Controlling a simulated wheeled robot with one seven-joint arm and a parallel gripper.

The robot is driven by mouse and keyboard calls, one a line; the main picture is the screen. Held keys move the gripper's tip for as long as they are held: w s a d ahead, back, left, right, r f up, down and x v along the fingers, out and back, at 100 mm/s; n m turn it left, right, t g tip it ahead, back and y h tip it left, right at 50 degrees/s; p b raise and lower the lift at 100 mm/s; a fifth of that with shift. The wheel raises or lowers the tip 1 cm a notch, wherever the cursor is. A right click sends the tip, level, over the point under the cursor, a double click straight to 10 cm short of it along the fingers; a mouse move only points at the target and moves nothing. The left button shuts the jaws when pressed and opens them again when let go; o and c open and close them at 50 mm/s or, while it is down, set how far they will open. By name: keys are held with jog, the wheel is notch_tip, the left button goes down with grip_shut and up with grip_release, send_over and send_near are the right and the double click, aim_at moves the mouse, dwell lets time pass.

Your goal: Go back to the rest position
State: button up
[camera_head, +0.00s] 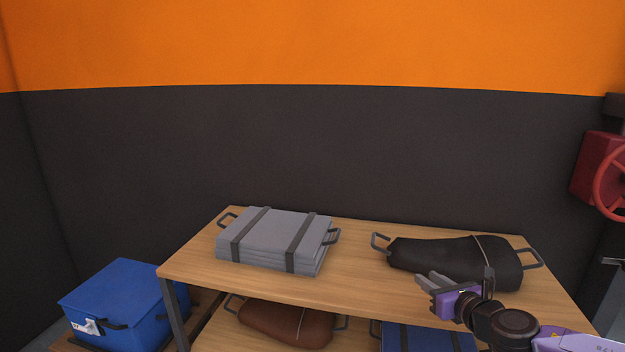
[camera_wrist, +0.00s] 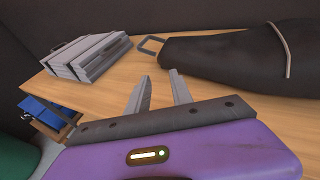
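My gripper (camera_head: 428,282) is at the right of the head view, above the front part of the wooden shelf top, just in front of the black bag. In the wrist view its two grey fingers (camera_wrist: 160,92) stand apart with nothing between them. The purple gripper body fills the bottom of that view. The arm comes in from the lower right corner of the head view.
A black bag (camera_head: 455,260) with handles and a strapped grey bundle (camera_head: 275,238) lie on the wooden shelf (camera_head: 350,275). Below are a brown bag (camera_head: 285,324) and a blue item (camera_head: 425,338). A blue box (camera_head: 125,300) stands left. A red valve wheel (camera_head: 612,180) is at right.

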jog(key=s+a+r+m+y, duration=0.2)
jog(key=a+r+m+y, duration=0.1)
jog(key=a, duration=0.9)
jog(key=s+a+r+m+y, duration=0.2)
jog(key=a+m+y, duration=0.1)
jog(key=a, duration=0.9)
jog(key=s+a+r+m+t+y+b, duration=0.25)
jog(key=s+a+r+m+t, duration=0.25)
jog(key=s+a+r+m, duration=0.65)
jog(key=s+d+f+m+t+h+b, duration=0.1)
jog(key=s+d+f+m+h, duration=0.45)
jog(key=s+d+m, duration=0.4)
jog(key=s+d+f+m+t+h, duration=0.2)
jog(key=s+d+f+m+h, duration=0.3)
jog(key=m, duration=0.8)
jog(key=s+d+f+g, duration=0.2)
jog(key=s+f, duration=0.3)
jog(key=s, duration=0.4)
jog(key=s+d+f+n+g+b, duration=0.1)
jog(key=s+d+f+g, duration=0.2)
jog(key=s, duration=0.6)
jog(key=s+d+f+n+g+b, duration=0.1)
jog(key=s+d+f+g, duration=0.1)
jog(key=s+f, duration=0.5)
jog(key=shift+s+d+f+g, duration=0.35)
jog(key=shift+s+d+g, duration=0.05)
jog(key=shift+s, duration=0.5)
